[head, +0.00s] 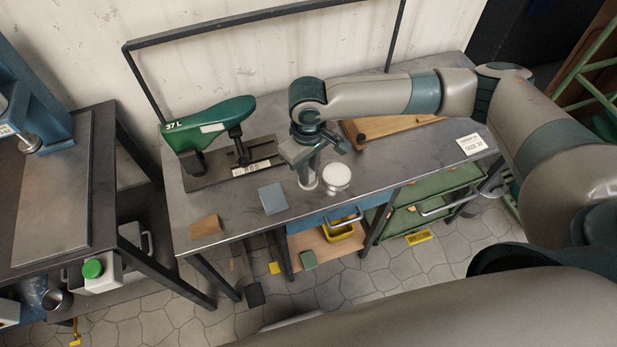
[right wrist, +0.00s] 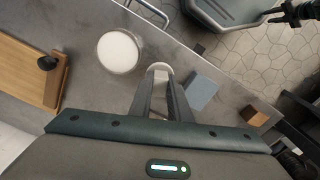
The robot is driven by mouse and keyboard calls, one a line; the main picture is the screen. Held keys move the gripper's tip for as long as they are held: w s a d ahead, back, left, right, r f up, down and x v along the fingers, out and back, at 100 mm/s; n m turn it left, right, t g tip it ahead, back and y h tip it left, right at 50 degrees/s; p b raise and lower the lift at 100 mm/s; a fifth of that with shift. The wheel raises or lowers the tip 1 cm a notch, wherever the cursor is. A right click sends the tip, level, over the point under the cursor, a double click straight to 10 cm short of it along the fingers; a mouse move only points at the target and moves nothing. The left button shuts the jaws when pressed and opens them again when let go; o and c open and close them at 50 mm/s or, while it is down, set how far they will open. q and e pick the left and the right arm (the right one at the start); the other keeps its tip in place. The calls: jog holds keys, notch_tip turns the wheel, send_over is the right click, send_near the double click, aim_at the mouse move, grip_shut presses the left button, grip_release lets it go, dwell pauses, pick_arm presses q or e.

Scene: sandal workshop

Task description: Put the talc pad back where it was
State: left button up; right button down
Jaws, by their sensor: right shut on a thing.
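My right gripper (head: 309,169) is shut on the talc pad (head: 308,184), a small pale round piece below the fingertips, just left of the talc dish. In the right wrist view the pad (right wrist: 158,68) shows as a whitish disc at the fingertips; the fingers hide part of it. I cannot tell whether it touches the bench. The round dish with a white top (head: 336,176) stands right beside it on the bench, and it also shows in the right wrist view (right wrist: 119,51). My left gripper is not in view.
A green shoe last (head: 215,123) stands on a dark stand behind left. A blue-grey block (head: 273,198) and a brown block (head: 206,227) lie left on the bench (head: 235,205). A wooden board (head: 380,127) and a size card (head: 472,144) lie right. The front edge is close.

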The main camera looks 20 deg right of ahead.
jog(key=shift+f, duration=0.25)
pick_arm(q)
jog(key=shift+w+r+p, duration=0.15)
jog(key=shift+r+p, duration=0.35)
pick_arm(e)
jog(key=shift+f, duration=1.75)
jog(key=c, duration=1.7)
grip_release()
jog(key=shift+o, duration=0.2)
